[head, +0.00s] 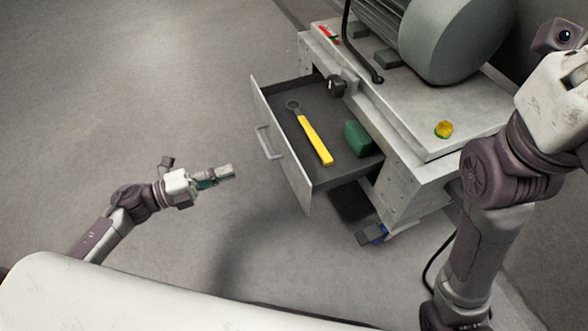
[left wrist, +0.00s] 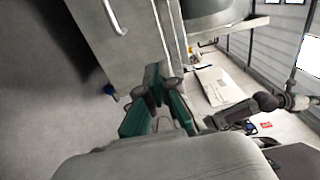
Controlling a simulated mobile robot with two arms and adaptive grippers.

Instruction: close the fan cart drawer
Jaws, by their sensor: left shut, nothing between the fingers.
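The fan cart (head: 395,125) stands at the upper right in the head view, with its drawer pulled out to the left. The drawer front (head: 283,150) is a grey panel with a bar handle (head: 268,142). The handle also shows at the top of the left wrist view (left wrist: 115,17). Inside the open drawer lie a yellow-handled wrench (head: 315,138) and a green block (head: 357,139). My left gripper (head: 231,171) is shut and empty, to the lower left of the drawer front and apart from it. My right arm stands at the right; its fingers are not visible.
A large grey motor (head: 440,40) sits on the cart top beside a yellow button (head: 443,129). A caster with a blue part (head: 372,234) is under the near corner. A black cable (head: 436,245) lies on the floor. The floor left of the drawer is clear.

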